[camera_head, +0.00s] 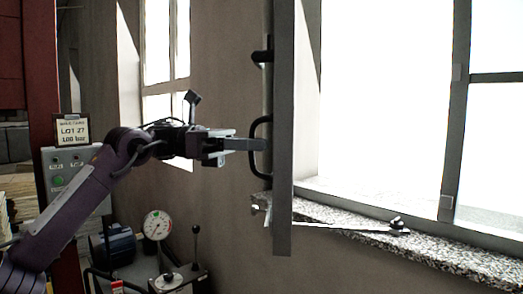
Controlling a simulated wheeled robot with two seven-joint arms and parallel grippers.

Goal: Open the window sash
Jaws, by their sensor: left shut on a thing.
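The window sash (283,205) is a grey upright frame seen nearly edge-on, standing out from the bright window. A black curved handle (257,173) is on its left side. My left gripper (258,145) reaches in from the left at mid-height of the handle and is shut on it. The fingertips overlap the handle's grip, so their exact contact is partly hidden. A metal stay bar (345,227) runs from near the sash's bottom to a dark fitting (398,225) on the sill. My right gripper is out of view.
A speckled stone sill (450,255) runs below the fixed window frame (455,110) at right. A black fitting (262,56) sits above the handle. At lower left are a round dial gauge (157,225), a lever (196,240) and a grey button panel (70,165).

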